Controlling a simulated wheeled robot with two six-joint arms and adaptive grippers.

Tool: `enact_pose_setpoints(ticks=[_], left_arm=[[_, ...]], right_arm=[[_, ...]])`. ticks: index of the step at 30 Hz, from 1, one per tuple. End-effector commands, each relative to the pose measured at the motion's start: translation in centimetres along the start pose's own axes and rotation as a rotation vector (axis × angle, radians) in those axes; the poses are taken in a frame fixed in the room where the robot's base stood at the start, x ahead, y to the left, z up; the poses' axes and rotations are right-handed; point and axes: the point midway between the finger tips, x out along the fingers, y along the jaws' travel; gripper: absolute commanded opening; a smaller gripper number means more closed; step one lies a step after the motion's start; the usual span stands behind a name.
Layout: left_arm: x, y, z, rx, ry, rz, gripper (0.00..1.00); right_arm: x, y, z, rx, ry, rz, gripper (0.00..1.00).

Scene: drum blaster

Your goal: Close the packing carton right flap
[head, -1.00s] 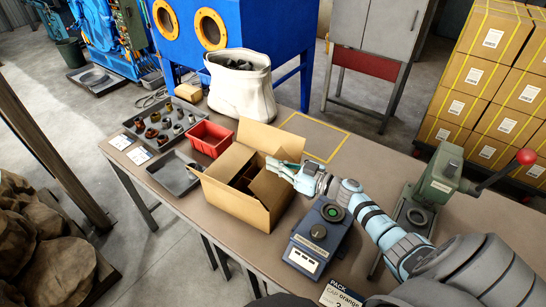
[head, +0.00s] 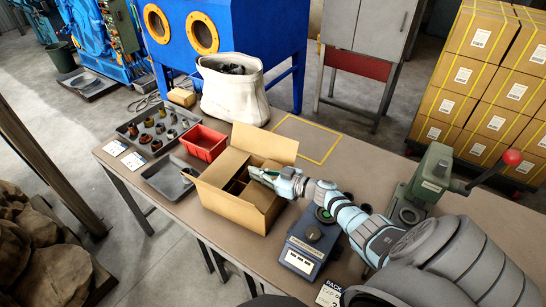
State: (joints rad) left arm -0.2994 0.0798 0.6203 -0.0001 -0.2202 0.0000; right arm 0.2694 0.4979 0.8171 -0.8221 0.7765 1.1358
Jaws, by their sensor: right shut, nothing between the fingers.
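The open packing carton (head: 228,207) stands on the workbench, with its inner dividers partly visible. Its back flap (head: 264,142) stands up, tilted away. My right gripper (head: 254,174) is shut and empty, reaching in from the right over the carton's right side. Its fingertips are at or just above the opening, near the dividers. The right flap is largely hidden around my gripper, so its exact angle and any contact are unclear. My left gripper is not in view.
A red bin (head: 204,143), a dark tray (head: 170,178) and a parts tray (head: 157,130) lie left of the carton. A white sack (head: 232,94) stands behind it. A blue device (head: 309,243) and a green press (head: 430,176) stand to the right.

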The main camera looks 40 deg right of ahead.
Motion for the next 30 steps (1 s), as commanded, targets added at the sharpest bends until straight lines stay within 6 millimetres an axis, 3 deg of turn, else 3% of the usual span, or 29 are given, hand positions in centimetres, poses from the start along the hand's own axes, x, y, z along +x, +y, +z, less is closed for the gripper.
enact_pose_setpoints(ticks=[19, 23, 28, 30], left_arm=[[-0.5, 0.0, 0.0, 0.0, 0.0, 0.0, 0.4], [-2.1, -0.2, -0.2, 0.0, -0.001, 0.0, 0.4], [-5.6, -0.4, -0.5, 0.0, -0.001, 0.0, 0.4], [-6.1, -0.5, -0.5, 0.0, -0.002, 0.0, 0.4]], right_arm=[[-0.3, 0.2, -0.2, 0.001, -0.015, 0.005, 0.0], [-0.7, 0.3, -1.6, 0.001, -0.015, 0.007, 0.0], [-1.6, 0.5, -4.9, 0.001, -0.016, 0.012, 0.0], [-3.9, 0.4, -5.6, -0.004, -0.021, 0.009, 0.0]])
